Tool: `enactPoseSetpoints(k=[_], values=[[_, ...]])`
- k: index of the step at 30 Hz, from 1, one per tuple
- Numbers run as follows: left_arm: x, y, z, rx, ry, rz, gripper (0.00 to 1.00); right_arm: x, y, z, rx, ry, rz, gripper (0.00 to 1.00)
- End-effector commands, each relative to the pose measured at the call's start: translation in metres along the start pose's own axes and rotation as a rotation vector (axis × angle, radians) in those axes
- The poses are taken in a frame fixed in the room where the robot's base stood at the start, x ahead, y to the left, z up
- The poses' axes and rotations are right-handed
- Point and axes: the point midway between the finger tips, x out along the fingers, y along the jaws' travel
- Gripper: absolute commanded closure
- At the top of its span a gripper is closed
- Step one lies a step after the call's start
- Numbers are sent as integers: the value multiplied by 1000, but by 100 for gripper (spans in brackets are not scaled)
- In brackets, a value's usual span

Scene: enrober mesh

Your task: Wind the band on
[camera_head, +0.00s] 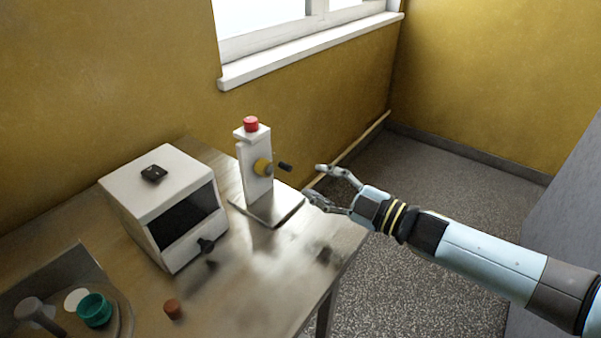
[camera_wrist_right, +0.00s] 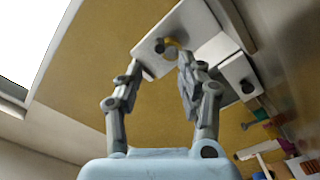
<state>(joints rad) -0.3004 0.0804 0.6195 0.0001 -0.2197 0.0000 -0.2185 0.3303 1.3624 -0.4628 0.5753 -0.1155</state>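A white upright stand (camera_head: 257,178) with a red button (camera_head: 251,124) on top stands near the table's right edge. A yellow hub (camera_head: 263,167) with a black crank handle (camera_head: 285,167) sticks out of its right side. My right gripper (camera_head: 314,182) is open and empty, to the right of the handle and apart from it, fingers pointing at the stand. In the right wrist view, the handle (camera_wrist_right: 160,46) and yellow hub show just beyond the fingertips. I cannot make out a band. My left gripper is not in view.
A white box (camera_head: 160,188) with a dark window and a black front knob (camera_head: 206,245) stands left of the stand. A tray (camera_head: 125,310) with a green cup (camera_head: 94,309) is at lower left. A small brown cylinder (camera_head: 173,309) stands beside it. The table (camera_head: 265,290) front is clear.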

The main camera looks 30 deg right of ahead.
Motion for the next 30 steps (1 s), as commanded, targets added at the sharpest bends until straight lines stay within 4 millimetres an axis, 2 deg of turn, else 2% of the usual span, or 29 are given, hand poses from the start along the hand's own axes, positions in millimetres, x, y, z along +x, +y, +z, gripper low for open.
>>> enactPoseSetpoints(k=[3,9,19,22,26,29,30], values=[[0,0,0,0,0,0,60,-24,-1,0,0,-1,-3,62],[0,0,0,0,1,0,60,-43,0,0,-1,-1,-1,62],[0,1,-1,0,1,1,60,-45,0,0,-1,0,1,62],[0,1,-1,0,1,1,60,-45,-2,6,-40,-30,-13,62],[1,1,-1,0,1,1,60,-34,-1,10,-279,-94,-86,62],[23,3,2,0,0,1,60,-30,10,26,-617,-145,-158,62],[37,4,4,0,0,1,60,-30,16,35,-777,-165,-182,62]])
